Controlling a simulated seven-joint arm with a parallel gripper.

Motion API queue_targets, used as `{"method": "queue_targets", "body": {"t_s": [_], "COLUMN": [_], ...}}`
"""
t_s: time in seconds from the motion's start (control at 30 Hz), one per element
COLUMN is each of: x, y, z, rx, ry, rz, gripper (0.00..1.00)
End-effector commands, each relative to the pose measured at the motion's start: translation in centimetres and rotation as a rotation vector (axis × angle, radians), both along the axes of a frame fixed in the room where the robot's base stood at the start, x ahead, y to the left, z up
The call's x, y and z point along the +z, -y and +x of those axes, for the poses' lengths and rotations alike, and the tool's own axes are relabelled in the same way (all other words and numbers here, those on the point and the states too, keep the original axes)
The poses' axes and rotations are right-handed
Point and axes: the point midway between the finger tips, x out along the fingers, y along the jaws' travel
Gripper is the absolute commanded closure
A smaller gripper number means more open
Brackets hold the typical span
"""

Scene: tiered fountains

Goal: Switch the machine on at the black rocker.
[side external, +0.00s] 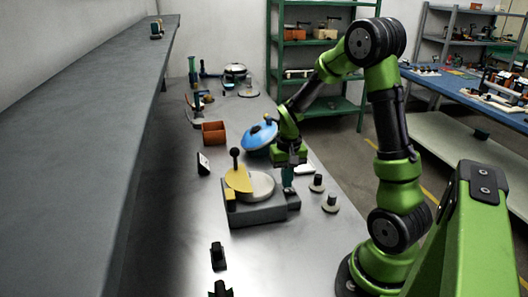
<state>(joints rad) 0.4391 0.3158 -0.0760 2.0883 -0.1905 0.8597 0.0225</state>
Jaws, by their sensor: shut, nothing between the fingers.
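The machine (255,214) is a low grey block on the steel bench, with a pale round disc, a yellow guard (238,180) and an upright lever with a black knob on top. My gripper (288,187) points down with its fingers shut and empty, at the right end of the machine. The fingertips are at or just above a dark part of that end; I cannot tell if they touch it. I cannot make out the black rocker for certain; the fingers may be hiding it.
A blue round object (260,136) stands behind the machine, close to my arm. Two small dark-topped knobs (330,203) stand right of the machine. A black object (218,256) lies in front.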

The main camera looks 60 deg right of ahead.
Motion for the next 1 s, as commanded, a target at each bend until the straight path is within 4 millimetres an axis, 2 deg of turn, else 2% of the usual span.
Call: {"method": "queue_targets", "body": {"t_s": [1.0], "x": [-1.6], "y": [0.0], "z": [0.0], "rx": [0.000], "ry": [-0.001], "rz": [0.001], "gripper": [1.00]}}
